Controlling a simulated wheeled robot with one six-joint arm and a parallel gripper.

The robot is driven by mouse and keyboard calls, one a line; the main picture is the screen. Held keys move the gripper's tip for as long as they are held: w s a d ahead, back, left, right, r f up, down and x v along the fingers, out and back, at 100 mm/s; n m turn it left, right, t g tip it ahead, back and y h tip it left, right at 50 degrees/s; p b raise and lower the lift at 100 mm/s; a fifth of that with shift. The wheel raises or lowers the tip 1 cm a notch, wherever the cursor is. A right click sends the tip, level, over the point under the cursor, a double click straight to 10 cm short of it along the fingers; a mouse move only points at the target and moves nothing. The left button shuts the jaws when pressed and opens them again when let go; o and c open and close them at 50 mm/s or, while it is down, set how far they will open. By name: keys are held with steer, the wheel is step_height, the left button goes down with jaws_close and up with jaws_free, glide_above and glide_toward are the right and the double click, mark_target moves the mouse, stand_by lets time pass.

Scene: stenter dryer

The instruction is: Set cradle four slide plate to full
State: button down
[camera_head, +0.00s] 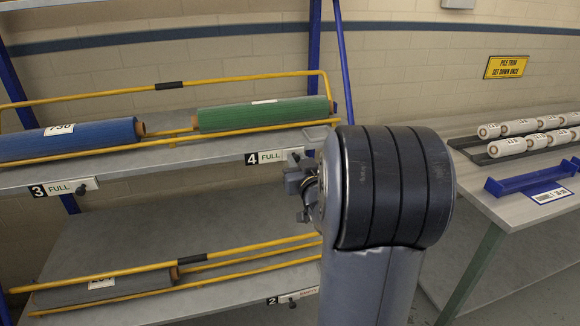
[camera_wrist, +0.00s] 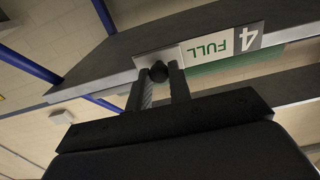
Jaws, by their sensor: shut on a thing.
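The cradle four slide plate (camera_head: 268,157) is on the upper shelf's front edge at the right end and reads FULL beside a black 4. In the wrist view the plate (camera_wrist: 208,47) appears upside down, also showing FULL. My gripper (camera_wrist: 160,80) is shut on the plate's dark round knob (camera_wrist: 158,72), with a finger on each side of it. In the head view my gripper (camera_head: 298,180) is partly seen at the plate's right end, and my arm hides the area behind. A green roll (camera_head: 262,115) lies in cradle four.
Cradle three's slide plate (camera_head: 70,187) reads FULL, with a blue roll (camera_head: 70,140) above. Below, cradle two's plate (camera_head: 295,297) shows red lettering, and a grey roll (camera_head: 105,290) lies to the left. A table (camera_head: 480,175) with white rolls and a blue tray (camera_head: 530,178) stands at right.

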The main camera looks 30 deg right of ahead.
steer(key=shift+d, duration=0.2)
steer(key=c, duration=1.3)
jaws_free()
steer(key=shift+d, duration=0.1)
steer(key=v, duration=1.1)
steer(key=shift+w, duration=0.1)
